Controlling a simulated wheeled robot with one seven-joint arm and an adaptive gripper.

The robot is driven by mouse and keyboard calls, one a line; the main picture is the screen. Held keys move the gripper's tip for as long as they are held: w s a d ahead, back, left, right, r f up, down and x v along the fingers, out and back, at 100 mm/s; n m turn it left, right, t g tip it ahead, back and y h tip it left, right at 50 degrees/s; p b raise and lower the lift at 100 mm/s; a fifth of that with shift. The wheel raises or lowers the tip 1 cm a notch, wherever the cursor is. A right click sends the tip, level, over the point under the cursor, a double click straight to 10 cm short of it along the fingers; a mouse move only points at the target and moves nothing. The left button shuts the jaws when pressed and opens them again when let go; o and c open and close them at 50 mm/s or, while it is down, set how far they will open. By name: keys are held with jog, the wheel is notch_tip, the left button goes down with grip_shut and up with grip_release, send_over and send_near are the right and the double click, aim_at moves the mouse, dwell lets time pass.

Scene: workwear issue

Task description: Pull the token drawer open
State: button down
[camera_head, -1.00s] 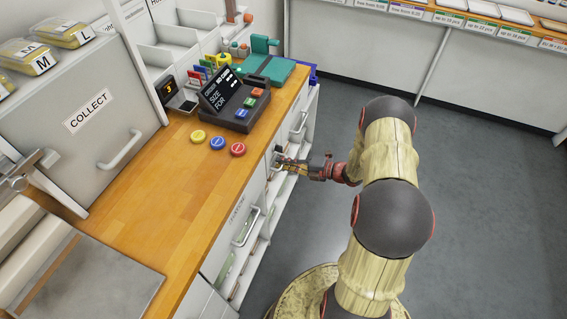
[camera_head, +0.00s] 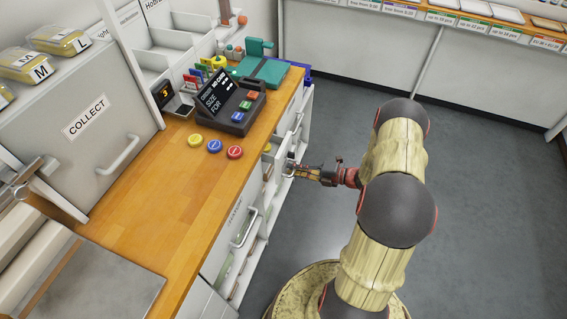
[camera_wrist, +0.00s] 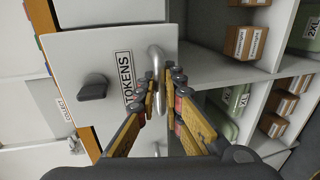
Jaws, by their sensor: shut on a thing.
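The token drawer's pale front (camera_wrist: 110,55), labelled TOKENS, fills the left and middle of the wrist view. Its curved metal handle (camera_wrist: 154,62) stands between my gripper's fingers (camera_wrist: 158,95), which are shut on it. A dark knob (camera_wrist: 92,87) sits on the same front, left of the label. In the head view, my gripper (camera_head: 292,168) is at the handle, beside the counter's right edge. The drawer front (camera_head: 281,168) stands out from the counter there, with a gap behind it. The drawer's inside is mostly hidden.
The wooden counter (camera_head: 178,207) carries a dark order terminal (camera_head: 229,103) and yellow, blue and red buttons (camera_head: 235,152). Another handle (camera_head: 246,229) projects from the counter's front, nearer. Shelves with small brown boxes (camera_wrist: 245,42) lie right of the drawer. The grey floor (camera_head: 480,170) is clear.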

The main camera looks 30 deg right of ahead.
jog(key=f+p+v, duration=0.1)
jog(key=f+v, duration=0.1)
jog(key=v, duration=1)
jog(key=s+f+p+v, duration=0.1)
jog(key=f+p+v, duration=0.1)
jog(key=v, duration=1.1)
jog(key=shift+s+d+f+p, duration=0.15)
jog(key=shift+d+f+p, duration=0.2)
jog(key=shift+f, duration=0.4)
jog(key=c, duration=2.2)
grip_release()
jog(key=shift+c, duration=0.2)
jog(key=shift+d, duration=0.15)
jog(key=v, duration=1.2)
